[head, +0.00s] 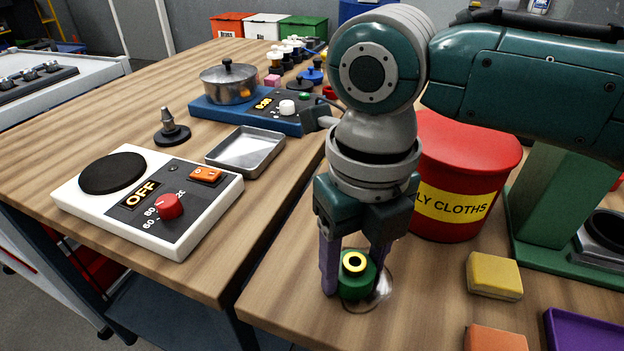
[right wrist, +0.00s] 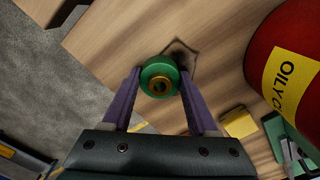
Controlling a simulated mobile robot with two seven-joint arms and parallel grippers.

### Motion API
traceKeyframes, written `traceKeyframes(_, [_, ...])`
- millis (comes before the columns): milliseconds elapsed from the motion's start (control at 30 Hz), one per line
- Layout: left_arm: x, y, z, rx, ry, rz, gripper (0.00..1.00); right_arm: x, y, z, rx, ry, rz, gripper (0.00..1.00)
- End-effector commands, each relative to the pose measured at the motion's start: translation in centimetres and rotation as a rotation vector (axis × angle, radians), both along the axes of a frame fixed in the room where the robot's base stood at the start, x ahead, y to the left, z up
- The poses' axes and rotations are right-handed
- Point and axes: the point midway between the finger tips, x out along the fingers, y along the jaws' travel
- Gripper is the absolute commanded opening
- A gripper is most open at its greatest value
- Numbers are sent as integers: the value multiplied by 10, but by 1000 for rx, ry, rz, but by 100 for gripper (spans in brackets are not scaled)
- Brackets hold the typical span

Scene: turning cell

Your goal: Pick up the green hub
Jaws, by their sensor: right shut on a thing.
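The green hub (head: 357,276) is a short green cylinder with a yellow ring and a dark bore on top. My right gripper (head: 352,280) is shut on it, with one purple finger on each side. In the right wrist view the hub (right wrist: 159,77) sits between the two fingertips (right wrist: 159,84). A round shiny metal disc (head: 372,292) shows below and beside the hub, partly hidden by it. I cannot tell whether the hub touches the disc or hangs just above it. My left gripper is not in view.
A red oily-cloths bin (head: 465,160) stands close behind my right gripper. A yellow block (head: 494,277), an orange block (head: 494,339) and a purple tray (head: 580,330) lie to the right.

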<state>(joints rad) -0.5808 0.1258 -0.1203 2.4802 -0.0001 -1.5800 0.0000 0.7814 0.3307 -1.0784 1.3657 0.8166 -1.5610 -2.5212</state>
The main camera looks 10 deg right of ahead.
Motion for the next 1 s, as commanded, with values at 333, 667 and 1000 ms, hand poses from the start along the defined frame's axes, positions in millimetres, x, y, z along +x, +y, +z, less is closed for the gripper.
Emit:
traceKeyframes(333, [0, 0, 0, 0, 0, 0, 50, 0, 0, 1, 0, -1, 0, 0])
traceKeyframes(667, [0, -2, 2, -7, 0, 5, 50, 1, 0, 9, 0, -2, -1, 0])
traceKeyframes(1000, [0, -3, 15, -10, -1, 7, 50, 2, 0, 80, 2, -8, 1, 0])
